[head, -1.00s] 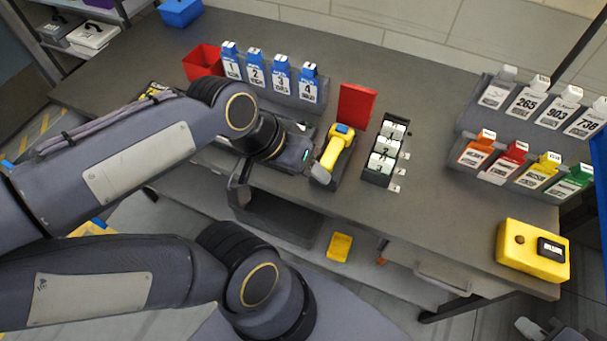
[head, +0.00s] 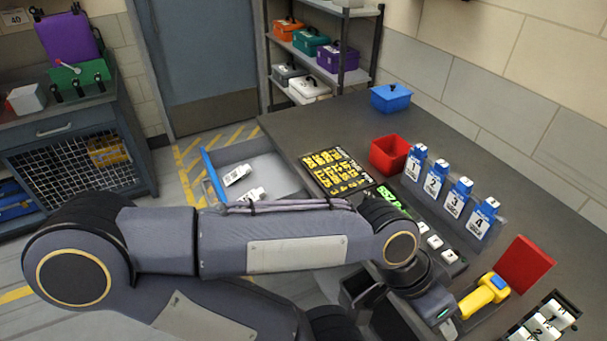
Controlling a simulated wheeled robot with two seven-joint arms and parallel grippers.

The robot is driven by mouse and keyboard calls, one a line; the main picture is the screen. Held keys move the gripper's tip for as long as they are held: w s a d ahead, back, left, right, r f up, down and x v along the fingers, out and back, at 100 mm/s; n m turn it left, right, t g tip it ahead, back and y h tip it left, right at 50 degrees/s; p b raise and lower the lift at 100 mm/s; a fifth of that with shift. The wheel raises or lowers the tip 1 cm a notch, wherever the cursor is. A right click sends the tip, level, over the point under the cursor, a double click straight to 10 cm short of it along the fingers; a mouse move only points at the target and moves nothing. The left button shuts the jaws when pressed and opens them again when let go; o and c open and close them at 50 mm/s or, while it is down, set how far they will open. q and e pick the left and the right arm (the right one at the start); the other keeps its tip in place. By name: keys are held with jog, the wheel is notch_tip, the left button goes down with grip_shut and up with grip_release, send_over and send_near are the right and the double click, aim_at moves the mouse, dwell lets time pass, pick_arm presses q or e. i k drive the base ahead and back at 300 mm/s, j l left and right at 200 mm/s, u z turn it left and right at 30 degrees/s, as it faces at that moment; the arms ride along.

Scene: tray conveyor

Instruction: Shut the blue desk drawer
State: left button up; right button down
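The desk drawer (head: 258,165) with a blue front (head: 214,178) stands pulled out from the left end of the grey desk, in the upper middle of the head view. White tags (head: 238,174) lie inside it. My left arm crosses in front of the drawer's near side and hides part of it. My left gripper (head: 446,318) is over the desk to the right, well away from the drawer, beside a yellow scanner (head: 484,296). Its fingers do not show clearly. My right gripper is out of view.
A yellow-and-black number board (head: 335,172), a red bin (head: 389,155), a blue box (head: 391,98) and a row of blue-topped tags (head: 437,180) stand on the desk. Clear floor with yellow stripes (head: 190,165) lies left of the drawer front.

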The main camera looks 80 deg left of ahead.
aim_at(271, 172)
jog(key=u, duration=1.95)
jog(key=j+u, duration=0.5)
jog(key=i+j+u, duration=0.2)
jog(key=j+u, duration=0.3)
jog(key=i+l, duration=0.65)
jog(key=i, duration=0.15)
